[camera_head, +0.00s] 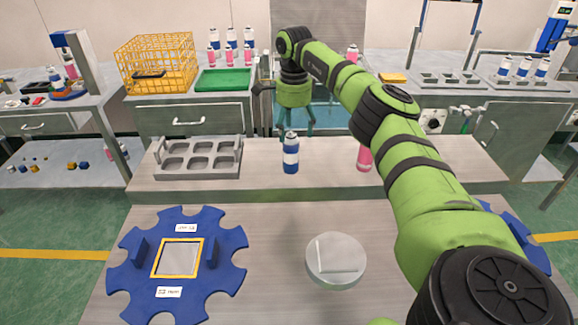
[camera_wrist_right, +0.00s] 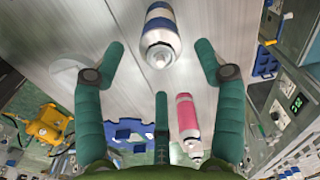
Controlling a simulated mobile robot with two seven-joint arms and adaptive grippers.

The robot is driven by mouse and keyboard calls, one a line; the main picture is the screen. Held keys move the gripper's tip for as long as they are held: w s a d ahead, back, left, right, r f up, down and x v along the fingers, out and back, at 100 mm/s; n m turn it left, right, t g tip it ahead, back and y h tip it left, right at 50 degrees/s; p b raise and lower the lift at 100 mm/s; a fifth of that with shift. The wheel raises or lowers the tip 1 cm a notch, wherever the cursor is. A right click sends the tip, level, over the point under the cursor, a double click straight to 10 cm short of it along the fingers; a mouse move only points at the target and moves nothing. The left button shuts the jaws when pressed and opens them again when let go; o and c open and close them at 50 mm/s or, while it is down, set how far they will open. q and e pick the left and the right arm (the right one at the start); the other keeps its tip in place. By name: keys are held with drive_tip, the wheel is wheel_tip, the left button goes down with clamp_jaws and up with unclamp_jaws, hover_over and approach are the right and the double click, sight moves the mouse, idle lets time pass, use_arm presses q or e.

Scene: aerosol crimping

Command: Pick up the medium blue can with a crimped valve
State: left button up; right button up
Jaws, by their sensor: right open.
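A blue can (camera_head: 291,158) with a white band and a pale top stands upright on the raised metal shelf in the head view. It also shows in the right wrist view (camera_wrist_right: 160,22), near the top middle, its pale valve end toward the camera. My right gripper (camera_head: 296,131) points down just above and behind the can in the head view. Its fingers are spread and empty; in the wrist view the can lies between and beyond the two outer fingertips. Whether they touch it I cannot tell. My left gripper is not in view.
A pink can (camera_head: 364,160) stands right of the blue can, partly behind my right arm. A grey tray with empty pockets (camera_head: 198,176) sits left on the shelf. A blue gear-shaped fixture (camera_head: 222,270) and a round metal disc (camera_head: 335,248) lie on the front table.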

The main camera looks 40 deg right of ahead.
sight(291, 151)
drive_tip(key=shift+w+f, duration=0.25)
drive_tip(key=shift+f, duration=0.75)
wheel_tip(291, 151, down, 3)
drive_tip(key=shift+s+a+r+p, duration=0.1)
drive_tip(key=shift+a+p, duration=0.05)
drive_tip(key=shift+p, duration=0.55)
wheel_tip(291, 151, down, 2)
drive_tip(key=shift+f, duration=0.55)
drive_tip(key=shift+w+f, duration=0.1)
drive_tip(key=shift+w, duration=0.1)
drive_tip(key=shift+s, duration=0.1)
drive_tip(key=shift+c, duration=0.8)
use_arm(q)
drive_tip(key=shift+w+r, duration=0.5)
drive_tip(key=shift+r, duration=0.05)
use_arm(e)
drive_tip(key=c, duration=1.1)
